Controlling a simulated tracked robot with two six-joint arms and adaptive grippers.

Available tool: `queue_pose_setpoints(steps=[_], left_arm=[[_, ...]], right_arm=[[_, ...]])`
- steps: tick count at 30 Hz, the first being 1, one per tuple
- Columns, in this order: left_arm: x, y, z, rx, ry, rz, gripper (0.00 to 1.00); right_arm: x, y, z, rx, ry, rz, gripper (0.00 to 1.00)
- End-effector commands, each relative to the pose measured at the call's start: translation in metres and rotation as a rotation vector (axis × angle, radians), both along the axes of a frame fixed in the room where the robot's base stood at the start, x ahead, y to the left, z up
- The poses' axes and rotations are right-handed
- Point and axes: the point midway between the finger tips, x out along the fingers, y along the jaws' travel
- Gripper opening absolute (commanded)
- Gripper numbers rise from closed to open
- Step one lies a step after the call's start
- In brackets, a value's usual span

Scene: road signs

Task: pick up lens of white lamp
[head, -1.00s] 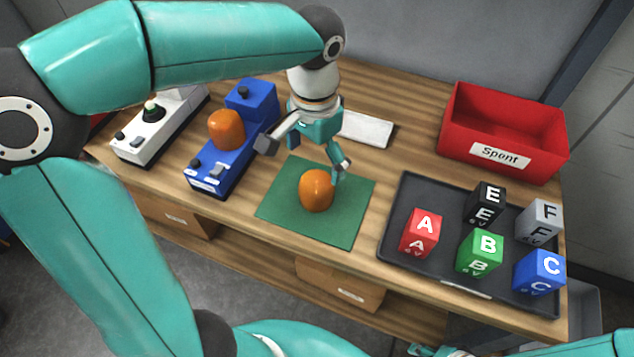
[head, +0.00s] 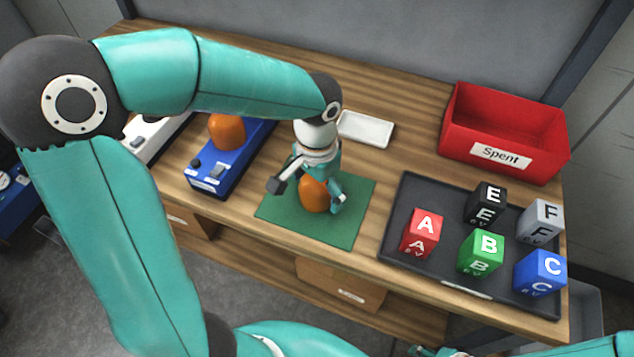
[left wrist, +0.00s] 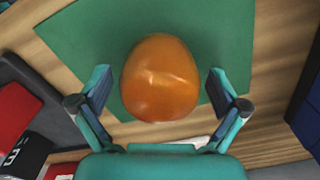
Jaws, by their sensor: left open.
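The orange lens (head: 314,196) stands on the green mat (head: 339,229). My left gripper (head: 307,197) is open, with its fingers on either side of the lens in the head view. In the left wrist view the lens (left wrist: 160,80) lies between and just beyond the open fingertips (left wrist: 160,88), with gaps on both sides. The white lamp base (head: 158,137) is at the left, mostly hidden behind my left arm. My right gripper does not show clearly; only a bit of teal shows at the bottom edge of the head view.
A blue lamp base (head: 232,160) with its own orange lens (head: 227,131) stands left of the mat. A dark tray (head: 400,253) with several lettered cubes is at the right. A red "Spent" bin (head: 505,133) stands behind it. A white flat box (head: 366,128) lies behind the mat.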

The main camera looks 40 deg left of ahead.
Motion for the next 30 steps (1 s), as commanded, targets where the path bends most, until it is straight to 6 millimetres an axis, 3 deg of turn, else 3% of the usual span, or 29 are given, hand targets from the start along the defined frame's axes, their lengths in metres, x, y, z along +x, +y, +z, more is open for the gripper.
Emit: queue_pose_setpoints(steps=[2, 12, 14, 15, 23, 30], left_arm=[[0.000, 0.000, 0.000, 0.000, 0.000, 0.000, 0.95], [0.000, 0.000, 0.000, 0.000, 0.000, 0.000, 0.40], [0.000, 0.000, 0.000, 0.000, 0.000, 0.000, 0.40], [0.000, 0.000, 0.001, 0.000, 0.000, 0.000, 0.35], [0.000, 0.000, 0.002, 0.000, 0.000, 0.000, 0.35], [0.001, 0.000, 0.019, -0.001, -0.004, 0.001, 0.35]], right_arm=[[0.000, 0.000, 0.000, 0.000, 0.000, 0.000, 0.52], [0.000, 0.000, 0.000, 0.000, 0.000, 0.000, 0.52], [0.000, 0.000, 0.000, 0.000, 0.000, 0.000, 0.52], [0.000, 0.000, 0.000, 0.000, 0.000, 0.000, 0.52], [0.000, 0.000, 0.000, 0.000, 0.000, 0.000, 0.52], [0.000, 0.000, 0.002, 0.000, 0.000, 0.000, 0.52]])
